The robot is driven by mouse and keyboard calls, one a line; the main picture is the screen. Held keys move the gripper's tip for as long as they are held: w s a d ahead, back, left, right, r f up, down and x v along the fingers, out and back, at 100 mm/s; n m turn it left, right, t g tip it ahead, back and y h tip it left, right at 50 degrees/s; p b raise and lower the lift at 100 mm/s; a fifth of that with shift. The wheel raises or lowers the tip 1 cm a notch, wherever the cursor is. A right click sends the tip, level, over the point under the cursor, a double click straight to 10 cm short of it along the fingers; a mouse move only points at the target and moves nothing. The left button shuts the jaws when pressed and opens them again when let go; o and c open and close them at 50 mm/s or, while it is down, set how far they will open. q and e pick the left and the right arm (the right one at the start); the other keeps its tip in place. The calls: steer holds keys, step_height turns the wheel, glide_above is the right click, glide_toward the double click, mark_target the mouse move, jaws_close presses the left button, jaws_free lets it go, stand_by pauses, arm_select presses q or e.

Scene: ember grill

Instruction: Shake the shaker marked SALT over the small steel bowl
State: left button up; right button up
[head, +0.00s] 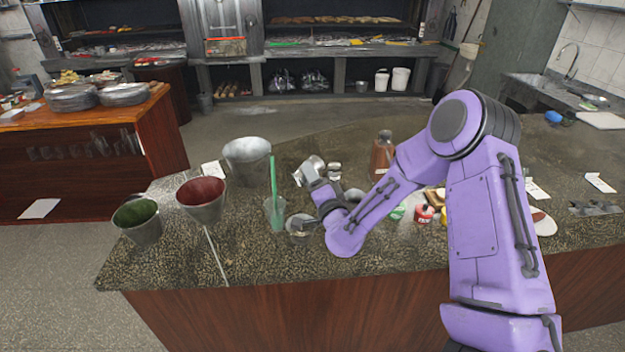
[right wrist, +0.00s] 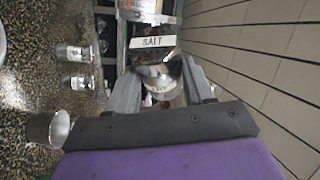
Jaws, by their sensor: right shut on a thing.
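My right gripper (head: 312,178) is shut on the shaker marked SALT (right wrist: 158,75), above the counter. In the head view a small round steel bowl (head: 300,224) stands on the counter just below and left of my wrist. A steel vessel (right wrist: 48,128) shows at lower left in the right wrist view; I cannot tell if it is the same bowl. My left gripper is out of view.
A clear cup with a green straw (head: 275,208) stands close left of the bowl. Larger buckets, red inside (head: 201,197), green inside (head: 138,220) and grey (head: 247,160), stand further left. Other shakers (right wrist: 75,82) stand nearby. A brown bottle (head: 382,155) is behind my arm.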

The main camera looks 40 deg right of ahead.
steer(key=shift+s+r+m+g, duration=0.15)
steer(key=shift+m+g, duration=0.25)
steer(key=shift+m, duration=0.65)
steer(key=shift+r+m+g, duration=0.1)
steer(key=shift+m+g, duration=0.3)
steer(key=shift+m, duration=0.65)
